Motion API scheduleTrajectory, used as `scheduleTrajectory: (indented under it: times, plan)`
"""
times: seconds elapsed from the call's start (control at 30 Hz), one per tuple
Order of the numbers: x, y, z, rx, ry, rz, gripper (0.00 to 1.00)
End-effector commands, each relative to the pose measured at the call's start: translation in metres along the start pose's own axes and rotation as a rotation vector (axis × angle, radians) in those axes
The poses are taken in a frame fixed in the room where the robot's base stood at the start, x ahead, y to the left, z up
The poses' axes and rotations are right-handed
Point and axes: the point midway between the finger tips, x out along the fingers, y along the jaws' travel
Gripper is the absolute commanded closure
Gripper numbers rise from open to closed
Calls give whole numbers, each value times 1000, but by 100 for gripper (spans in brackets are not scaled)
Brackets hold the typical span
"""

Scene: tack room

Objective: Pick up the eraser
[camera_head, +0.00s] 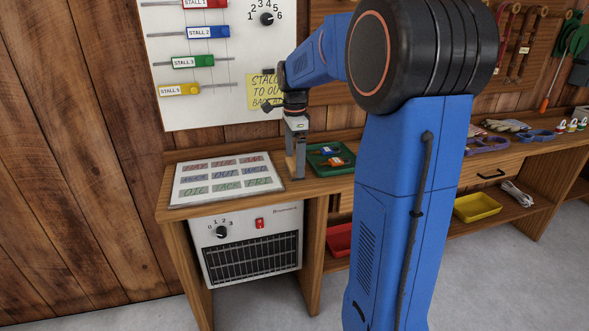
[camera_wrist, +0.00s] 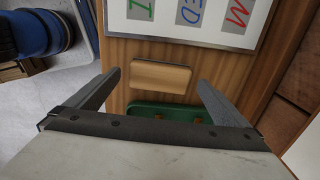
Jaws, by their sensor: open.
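The eraser (camera_wrist: 160,77) is a small block with a plain wooden top, lying on the wooden bench in the wrist view. My gripper (camera_wrist: 158,80) is open, with one finger on each side of the eraser and a gap at both ends. I cannot tell how far the fingertips are above the bench. In the head view my gripper (camera_head: 297,163) points down at the bench between the lettered board and the green tray. The eraser is hard to make out there beside the fingers.
The lettered whiteboard (camera_head: 227,180) lies left of my gripper, and the green tray (camera_head: 342,171) with small coloured items stands close on its right. The green tray (camera_wrist: 165,112) also shows in the wrist view. An upright stall board (camera_head: 215,100) stands behind. A heater (camera_head: 250,246) sits below.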

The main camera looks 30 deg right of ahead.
Motion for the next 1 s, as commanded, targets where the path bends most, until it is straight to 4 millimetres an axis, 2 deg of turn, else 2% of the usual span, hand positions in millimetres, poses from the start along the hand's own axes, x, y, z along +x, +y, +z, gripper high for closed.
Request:
scheduleTrajectory:
  times: [0.1, 0.2, 0.43, 0.47, 0.63, 1.0]
  plan:
    - [14, 0, 0, 0, 0, 2, 0]
    - [20, 0, 0, 0, 0, 0, 0]
    - [22, 0, 0, 0, 0, 0, 0]
    - [22, 0, 0, 0, 0, 0, 2]
    - [22, 0, 0, 0, 0, 0, 43]
    - [16, 0, 0, 0, 0, -1, 45]
